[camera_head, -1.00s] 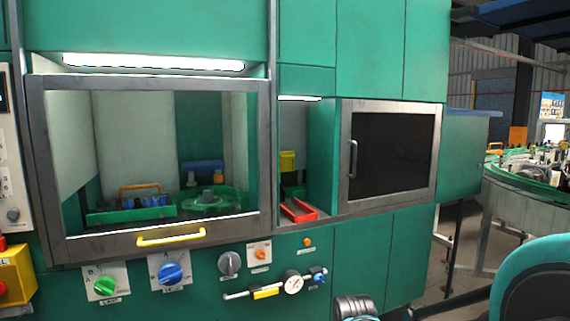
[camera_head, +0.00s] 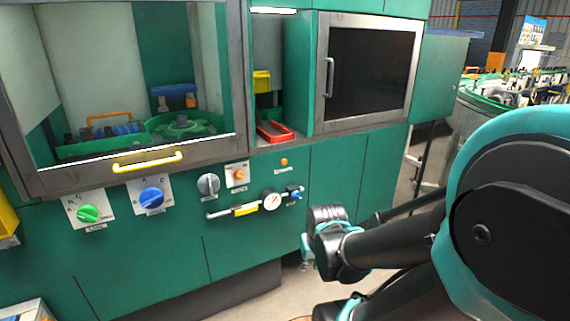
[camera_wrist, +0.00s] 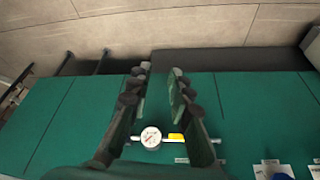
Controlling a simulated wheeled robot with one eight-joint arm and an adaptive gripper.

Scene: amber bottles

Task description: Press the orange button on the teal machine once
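The teal machine (camera_head: 340,165) fills much of the head view. A small round orange button (camera_head: 284,161) sits on its front, above the pressure gauge (camera_head: 271,201) and below the open bay. An orange knob (camera_head: 239,175) on a white plate is to its left. My gripper (camera_wrist: 159,72) is open and empty in the wrist view, its two dark fingers apart. The gauge (camera_wrist: 151,138) shows low between the fingers there; the orange button does not show. In the head view my arm is at the right, and my fingers cannot be made out.
A grey knob (camera_head: 208,184), a blue knob (camera_head: 151,198) and a green knob (camera_head: 88,214) line the panel. A yellow handle (camera_head: 147,162) sticks out below the window. A red tray (camera_head: 274,132) lies in the bay. A round conveyor (camera_head: 490,105) stands at the right.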

